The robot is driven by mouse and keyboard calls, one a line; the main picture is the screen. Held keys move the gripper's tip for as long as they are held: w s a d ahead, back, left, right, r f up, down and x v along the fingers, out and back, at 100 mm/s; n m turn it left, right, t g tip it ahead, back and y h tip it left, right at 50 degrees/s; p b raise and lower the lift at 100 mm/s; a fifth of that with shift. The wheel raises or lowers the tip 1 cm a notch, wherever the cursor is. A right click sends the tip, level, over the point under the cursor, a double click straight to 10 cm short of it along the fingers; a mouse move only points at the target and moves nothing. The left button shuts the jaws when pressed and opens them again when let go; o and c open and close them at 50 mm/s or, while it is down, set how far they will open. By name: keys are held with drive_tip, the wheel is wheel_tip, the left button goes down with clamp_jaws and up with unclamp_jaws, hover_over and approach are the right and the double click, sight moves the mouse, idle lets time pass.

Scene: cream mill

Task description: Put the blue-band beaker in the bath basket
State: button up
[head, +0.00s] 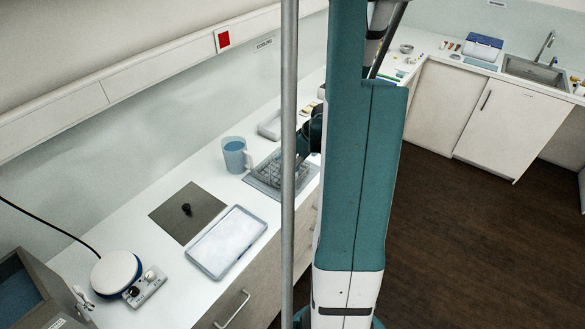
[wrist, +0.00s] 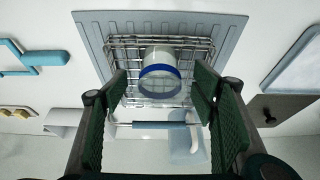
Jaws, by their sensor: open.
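The blue-band beaker (wrist: 160,60) is a clear vessel with a blue ring, seen from above in the wrist view. It appears to stand inside the wire bath basket (wrist: 118,42), within its rim; I cannot tell how firmly it rests on the floor wires. My gripper (wrist: 162,90) is open, with one dark green finger on each side of the beaker and visible gaps to both. In the head view the basket (head: 292,170) shows partly behind a pole and my arm. My gripper is mostly hidden there, and the beaker cannot be made out.
The basket is over a grey bath surround (wrist: 90,30). A jug of blue liquid (head: 234,155) stands close left of it. A white-filled tray (head: 228,242), a dark mat (head: 165,215) and a round hotplate (head: 117,270) lie further along the counter.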

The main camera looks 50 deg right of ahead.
drive_tip(key=v, duration=0.9)
drive_tip(key=shift+r, duration=0.1)
drive_tip(key=shift+a, duration=0.1)
idle(0.9)
drive_tip(key=w+a+r, duration=0.2)
drive_tip(key=a+r, duration=0.2)
drive_tip(key=a, duration=0.4)
drive_tip(key=w+a+r, duration=0.3)
drive_tip(key=a+r, duration=0.1)
drive_tip(key=a, duration=0.4)
drive_tip(key=w+a+r, duration=0.2)
drive_tip(key=a+r, duration=0.2)
drive_tip(key=a, duration=0.4)
drive_tip(key=s+a+r+t, duration=0.1)
drive_tip(key=s+a+r, duration=0.1)
drive_tip(key=a, duration=0.6)
drive_tip(key=s+a+r+t, duration=0.1)
drive_tip(key=s+a, duration=0.1)
drive_tip(key=a, duration=0.6)
drive_tip(key=s+a+r, duration=0.2)
drive_tip(key=s+a, duration=0.1)
drive_tip(key=a, duration=0.6)
drive_tip(key=shift+r+t, duration=0.35)
drive_tip(key=shift+t, duration=0.05)
drive_tip(key=shift+f, duration=0.1)
wheel_tip(320, 180, down, 25)
drive_tip(key=b, duration=2.5)
